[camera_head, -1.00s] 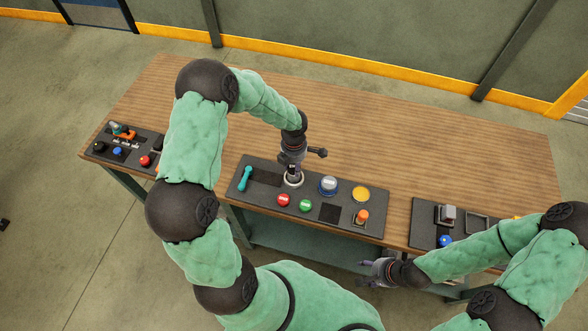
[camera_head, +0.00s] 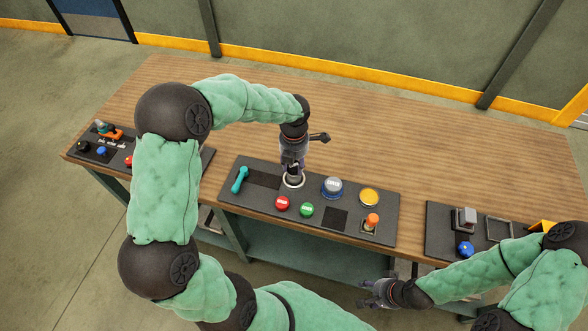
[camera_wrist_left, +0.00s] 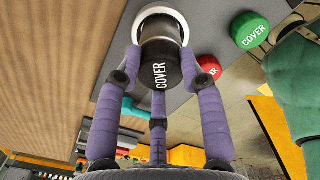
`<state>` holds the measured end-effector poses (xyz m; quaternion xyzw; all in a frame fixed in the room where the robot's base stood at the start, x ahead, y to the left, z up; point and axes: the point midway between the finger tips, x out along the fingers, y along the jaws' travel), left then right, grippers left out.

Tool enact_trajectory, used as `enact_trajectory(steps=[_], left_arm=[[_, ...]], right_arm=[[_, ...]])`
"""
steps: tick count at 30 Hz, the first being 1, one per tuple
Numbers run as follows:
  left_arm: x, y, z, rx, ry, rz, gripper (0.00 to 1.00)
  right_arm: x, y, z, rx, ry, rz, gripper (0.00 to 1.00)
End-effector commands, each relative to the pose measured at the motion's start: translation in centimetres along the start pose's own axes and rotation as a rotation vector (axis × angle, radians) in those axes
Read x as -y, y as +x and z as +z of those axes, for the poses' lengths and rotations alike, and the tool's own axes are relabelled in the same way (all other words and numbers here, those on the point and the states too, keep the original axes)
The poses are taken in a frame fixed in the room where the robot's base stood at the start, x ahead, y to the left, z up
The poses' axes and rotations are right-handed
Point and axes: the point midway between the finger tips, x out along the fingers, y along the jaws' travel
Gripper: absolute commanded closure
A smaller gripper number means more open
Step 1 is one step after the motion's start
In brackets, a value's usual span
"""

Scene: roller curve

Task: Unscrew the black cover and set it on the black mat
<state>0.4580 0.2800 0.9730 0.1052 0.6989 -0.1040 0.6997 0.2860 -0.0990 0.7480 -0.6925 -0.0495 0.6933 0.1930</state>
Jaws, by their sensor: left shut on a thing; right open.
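The black cover (camera_wrist_left: 161,66), a short cylinder lettered COVER, is between the purple fingers of my left gripper (camera_wrist_left: 163,74). It stands at a white ring (camera_wrist_left: 146,17) on the dark panel; I cannot tell whether it is still seated. In the head view my left gripper (camera_head: 293,172) points down over the white ring (camera_head: 293,183) and hides most of the cover. A black square mat (camera_head: 335,219) lies on the same panel, right of the green cover, and is bare. My right gripper (camera_head: 377,293) is open and empty in front of the table.
The panel (camera_head: 227,203) also holds a teal tool (camera_head: 239,179), red (camera_head: 283,203) and green (camera_head: 307,209) covers, a silver-and-blue cover (camera_head: 332,187), a yellow cap (camera_head: 369,197) and an orange knob (camera_head: 372,220). The wooden table (camera_head: 430,150) behind is clear.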

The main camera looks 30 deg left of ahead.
Motion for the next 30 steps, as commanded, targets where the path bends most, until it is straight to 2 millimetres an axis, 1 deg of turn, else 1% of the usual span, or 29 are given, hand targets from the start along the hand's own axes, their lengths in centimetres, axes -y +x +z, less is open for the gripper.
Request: enact_trajectory(steps=[1, 9, 10, 11, 12, 20, 21, 30], left_arm=[[0.13, 0.29, -0.04, 0.000, -0.003, -0.002, 1.00], [0.19, 0.05, -0.08, -0.002, -0.005, -0.004, 1.00], [0.19, 0.06, -0.09, -0.002, -0.005, -0.004, 0.52], [0.19, 0.06, -0.09, -0.002, -0.005, -0.004, 0.44], [0.19, 0.06, -0.09, -0.002, -0.005, -0.004, 0.33], [0.13, 0.01, -0.06, -0.001, -0.005, -0.003, 0.33], [0.12, 0.00, -0.05, -0.001, -0.005, -0.003, 0.39], [0.09, -0.02, -0.04, 0.000, 0.001, -0.002, 0.39]], right_arm=[[-0.14, 0.40, -0.03, 0.000, 0.000, 0.000, 0.46], [-0.09, 0.24, -0.03, -0.001, 0.000, 0.000, 0.46], [-0.09, 0.24, -0.03, -0.001, 0.000, 0.000, 0.46], [-0.09, 0.24, -0.04, -0.001, 0.000, 0.000, 0.46], [-0.09, 0.24, -0.04, -0.001, 0.000, 0.000, 0.46], [-0.09, 0.25, -0.03, 0.000, 0.000, 0.000, 0.46], [-0.09, 0.25, -0.03, 0.000, 0.000, 0.000, 0.46], [-0.09, 0.25, -0.03, 0.000, 0.000, 0.000, 0.46]])
